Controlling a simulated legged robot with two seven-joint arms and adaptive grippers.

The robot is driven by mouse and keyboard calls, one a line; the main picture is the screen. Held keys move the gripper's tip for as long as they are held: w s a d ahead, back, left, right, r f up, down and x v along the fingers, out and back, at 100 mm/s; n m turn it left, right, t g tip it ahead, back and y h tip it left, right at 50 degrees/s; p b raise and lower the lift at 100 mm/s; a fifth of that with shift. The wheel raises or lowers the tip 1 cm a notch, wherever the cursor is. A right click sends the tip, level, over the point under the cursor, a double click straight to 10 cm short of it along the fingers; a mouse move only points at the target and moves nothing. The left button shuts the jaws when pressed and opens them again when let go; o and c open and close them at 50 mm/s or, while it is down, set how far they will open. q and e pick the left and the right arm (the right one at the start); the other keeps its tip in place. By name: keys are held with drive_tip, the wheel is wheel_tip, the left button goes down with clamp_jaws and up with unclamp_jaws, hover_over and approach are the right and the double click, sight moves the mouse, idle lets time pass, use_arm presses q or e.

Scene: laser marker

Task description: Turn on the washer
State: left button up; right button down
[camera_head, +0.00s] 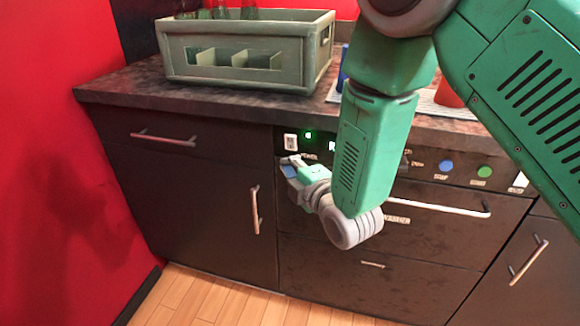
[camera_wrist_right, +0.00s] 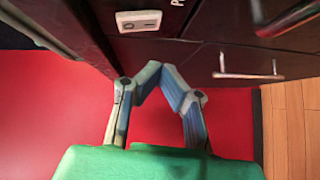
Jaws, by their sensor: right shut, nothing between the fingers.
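The washer (camera_head: 420,250) is a dark built-in front under the counter, with a control panel along its top. A white power switch (camera_head: 290,142) sits at the panel's left end, and a small green light (camera_head: 308,134) glows beside it. The switch also shows in the wrist view (camera_wrist_right: 139,20). My right gripper (camera_head: 289,166) is just below the switch in the head view. In the wrist view the right gripper (camera_wrist_right: 158,76) is shut and empty, its tips apart from the switch in the picture. Contact with the panel cannot be told. My left gripper is out of view.
A grey-green crate (camera_head: 215,82) with bottles stands on the dark counter (camera_head: 125,88). A blue button (camera_head: 446,166) and a green button (camera_head: 484,171) sit farther right on the panel. A cabinet handle (camera_head: 255,210) juts out left of the washer. My right arm hides the panel's middle.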

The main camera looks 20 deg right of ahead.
drive_tip(key=f+p+v, duration=0.1)
drive_tip(key=v, duration=0.8)
drive_tip(key=shift+s+a+f, duration=0.15)
drive_tip(key=shift+s+f, duration=0.3)
drive_tip(key=shift+s, duration=0.05)
